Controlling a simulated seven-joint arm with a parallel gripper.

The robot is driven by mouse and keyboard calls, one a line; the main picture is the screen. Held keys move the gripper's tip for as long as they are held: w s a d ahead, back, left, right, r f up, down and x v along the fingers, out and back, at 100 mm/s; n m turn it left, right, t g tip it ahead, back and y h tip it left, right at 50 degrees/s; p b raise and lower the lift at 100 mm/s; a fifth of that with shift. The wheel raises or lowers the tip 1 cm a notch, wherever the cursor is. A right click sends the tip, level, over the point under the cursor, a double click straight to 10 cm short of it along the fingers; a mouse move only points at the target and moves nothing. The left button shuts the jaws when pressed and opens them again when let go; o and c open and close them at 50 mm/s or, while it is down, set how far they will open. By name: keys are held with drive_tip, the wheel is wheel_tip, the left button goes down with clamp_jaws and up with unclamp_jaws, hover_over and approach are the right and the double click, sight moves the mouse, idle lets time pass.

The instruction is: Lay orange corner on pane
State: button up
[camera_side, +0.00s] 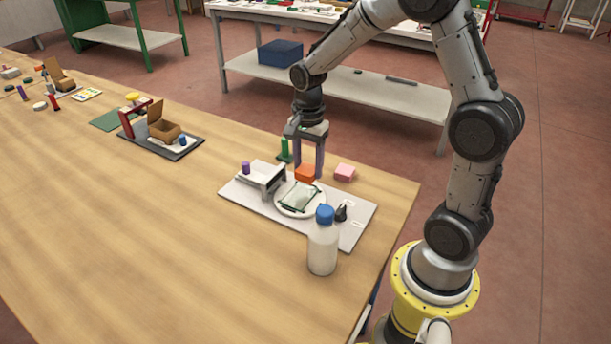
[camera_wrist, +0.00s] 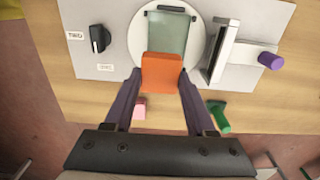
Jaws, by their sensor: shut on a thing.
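My gripper (camera_side: 308,167) is shut on the orange corner (camera_side: 306,174), a small orange block. In the wrist view the orange corner (camera_wrist: 163,72) sits between the two purple fingers (camera_wrist: 161,85), overlapping the near end of the pane in that view. The pane (camera_side: 299,196) is a greenish glass rectangle on a round white disc (camera_side: 282,208). The pane also shows in the wrist view (camera_wrist: 166,33). I cannot tell for sure whether the orange corner touches the pane or hangs just above it.
The disc is on a grey board (camera_side: 345,232) with a grey rail (camera_side: 262,178), a purple knob (camera_side: 246,168) and a black dial (camera_side: 341,213). A pink block (camera_side: 345,172) and a green piece (camera_side: 284,150) stand nearby. A blue-capped bottle (camera_side: 323,246) stands at the board's front edge.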

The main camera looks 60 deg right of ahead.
sight(306, 168)
drive_tip(key=shift+w+d+f, duration=0.15)
drive_tip(key=shift+w+f, duration=0.25)
drive_tip(key=shift+f, duration=1.65)
drive_tip(key=shift+f, duration=0.2)
drive_tip(key=o, duration=1.3)
drive_tip(key=shift+r, duration=0.15)
